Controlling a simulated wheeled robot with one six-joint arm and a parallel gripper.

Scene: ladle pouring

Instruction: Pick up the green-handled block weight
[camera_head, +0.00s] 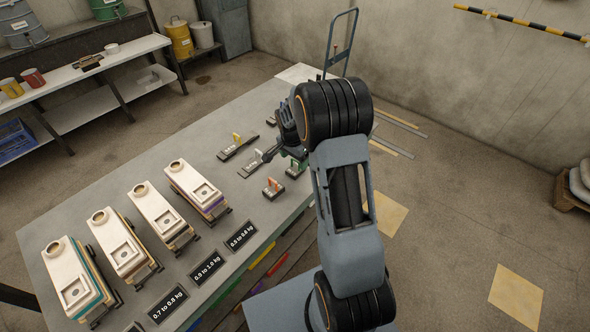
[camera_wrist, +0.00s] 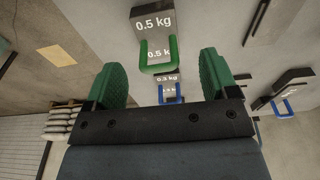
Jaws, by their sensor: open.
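The green-handled block weight (camera_wrist: 150,20) is a dark block marked 0.5 kg. Its green U-shaped handle (camera_wrist: 158,66) lies in the wrist view between and a little beyond my green fingertips. My gripper (camera_wrist: 161,78) is open, with a gap on each side of the handle and nothing between its pads. In the head view the green-handled weight (camera_head: 296,169) stands near the table's right edge, just below my gripper (camera_head: 281,151), and is partly hidden by my arm.
A blue-handled weight (camera_wrist: 169,90) stands behind the green one in the wrist view. A red-handled weight (camera_head: 273,188) and others stand nearby on the grey table (camera_head: 230,117). Several cream moulds (camera_head: 196,188) stand at the left, with mass labels (camera_head: 241,235) along the front.

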